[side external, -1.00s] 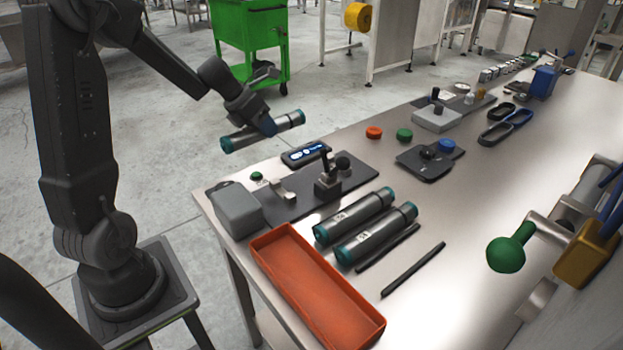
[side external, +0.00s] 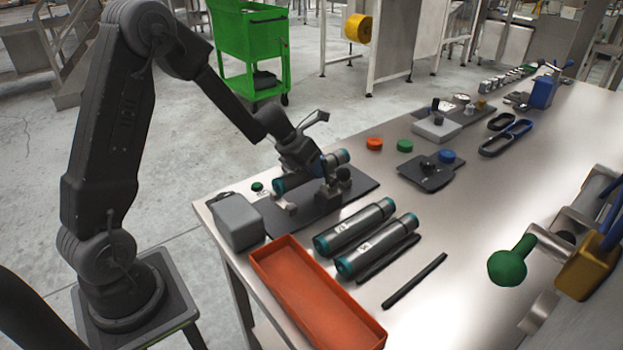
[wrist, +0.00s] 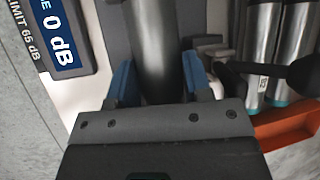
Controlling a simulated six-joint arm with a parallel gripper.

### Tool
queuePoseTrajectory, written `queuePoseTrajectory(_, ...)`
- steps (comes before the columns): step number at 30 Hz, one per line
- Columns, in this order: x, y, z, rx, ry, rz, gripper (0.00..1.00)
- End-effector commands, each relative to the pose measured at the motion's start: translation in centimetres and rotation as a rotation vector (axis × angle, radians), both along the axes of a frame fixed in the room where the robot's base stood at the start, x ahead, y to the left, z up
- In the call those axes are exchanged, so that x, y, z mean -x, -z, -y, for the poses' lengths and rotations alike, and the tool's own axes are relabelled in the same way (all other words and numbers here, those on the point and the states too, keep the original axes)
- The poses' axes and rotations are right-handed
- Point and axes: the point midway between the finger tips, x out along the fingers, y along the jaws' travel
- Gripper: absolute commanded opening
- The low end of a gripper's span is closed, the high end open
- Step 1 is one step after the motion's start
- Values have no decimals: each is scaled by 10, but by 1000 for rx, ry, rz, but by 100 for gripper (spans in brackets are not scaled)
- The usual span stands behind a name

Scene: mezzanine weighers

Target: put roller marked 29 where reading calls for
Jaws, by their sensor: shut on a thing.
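My gripper (side external: 312,168) is shut on a grey roller with teal ends (side external: 292,181), low over a dark fixture plate (side external: 352,188). In the wrist view the roller (wrist: 150,40) runs between the blue fingers of my gripper (wrist: 155,80); no number shows on it. I cannot tell whether it touches the fixture's metal cradle (side external: 286,206). The display (wrist: 62,38) reads 0 dB with LIMIT 65 dB; the roller and arm hide it in the side view. Two similar rollers, one behind (side external: 350,229) and one in front (side external: 380,247), lie on the table with labels too small to read surely.
An orange tray (side external: 268,257) lies at the near edge, empty. A grey box (side external: 237,222) stands left of the fixture. A black knob (side external: 343,174) rises close to the held roller. Red (side external: 374,144), green (side external: 404,146) and blue (side external: 447,156) discs lie farther back. Black bars (side external: 415,281) lie at front.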

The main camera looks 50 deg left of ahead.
Motion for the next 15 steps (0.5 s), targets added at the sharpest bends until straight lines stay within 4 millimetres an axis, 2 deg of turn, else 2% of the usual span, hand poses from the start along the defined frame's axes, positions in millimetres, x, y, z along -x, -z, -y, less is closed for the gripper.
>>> queuePoseTrajectory(9,0,29,1,1,0,-1,2)
queuePoseTrajectory(15,0,36,0,-2,-1,0,2)
